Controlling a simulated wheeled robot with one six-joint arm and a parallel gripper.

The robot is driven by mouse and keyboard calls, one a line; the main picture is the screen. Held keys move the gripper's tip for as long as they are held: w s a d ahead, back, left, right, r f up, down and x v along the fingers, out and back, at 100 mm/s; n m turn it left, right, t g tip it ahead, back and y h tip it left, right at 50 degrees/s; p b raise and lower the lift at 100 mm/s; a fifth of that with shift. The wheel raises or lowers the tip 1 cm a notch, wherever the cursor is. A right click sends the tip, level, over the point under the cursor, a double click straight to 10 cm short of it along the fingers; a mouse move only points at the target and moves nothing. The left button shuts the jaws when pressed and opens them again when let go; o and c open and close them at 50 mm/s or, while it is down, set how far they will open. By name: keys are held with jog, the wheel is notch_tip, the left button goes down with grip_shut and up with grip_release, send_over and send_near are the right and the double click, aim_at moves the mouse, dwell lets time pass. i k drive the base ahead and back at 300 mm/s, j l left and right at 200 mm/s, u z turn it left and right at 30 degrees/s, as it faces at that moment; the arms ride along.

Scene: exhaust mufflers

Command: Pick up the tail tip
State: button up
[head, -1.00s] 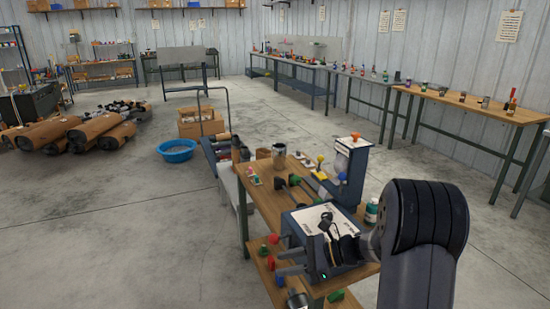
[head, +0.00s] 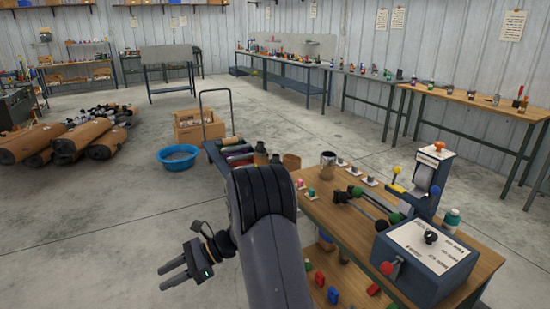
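A short shiny metal cylinder (head: 328,165), which looks like the tail tip, stands upright at the far left part of the wooden workbench (head: 352,228) in the head view. I cannot be sure that it is the tail tip. My gripper (head: 163,278) is at the lower left, out over the floor and left of the bench. Its two fingers point left and are apart, with nothing between them. It is well away from the cylinder, and my arm stands between them in the picture.
The bench also holds a blue control box (head: 424,262), dark rods with green ends (head: 368,203) and a blue dispenser-like stand (head: 429,185). A cart (head: 226,155) stands behind it, with a blue basin (head: 178,157) to the left. Floor left of the bench is clear.

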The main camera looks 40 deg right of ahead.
aim_at(328, 160)
jog(key=i+z, duration=0.25)
jog(key=i, duration=0.3)
jog(key=i+z, duration=0.2)
jog(key=i, duration=0.35)
jog(key=i+j+z, duration=0.25)
jog(key=i, duration=0.25)
jog(key=i+l+z, duration=0.1)
jog(key=z, duration=0.35)
jog(key=i+z, duration=0.45)
jog(key=i+j+z, duration=0.1)
jog(key=z, duration=0.3)
jog(key=i+j+z, duration=0.1)
jog(key=i+z, duration=0.15)
jog(key=z, duration=0.2)
jog(key=i+z, duration=0.3)
jog(key=z, duration=0.15)
jog(key=k+j, duration=0.05)
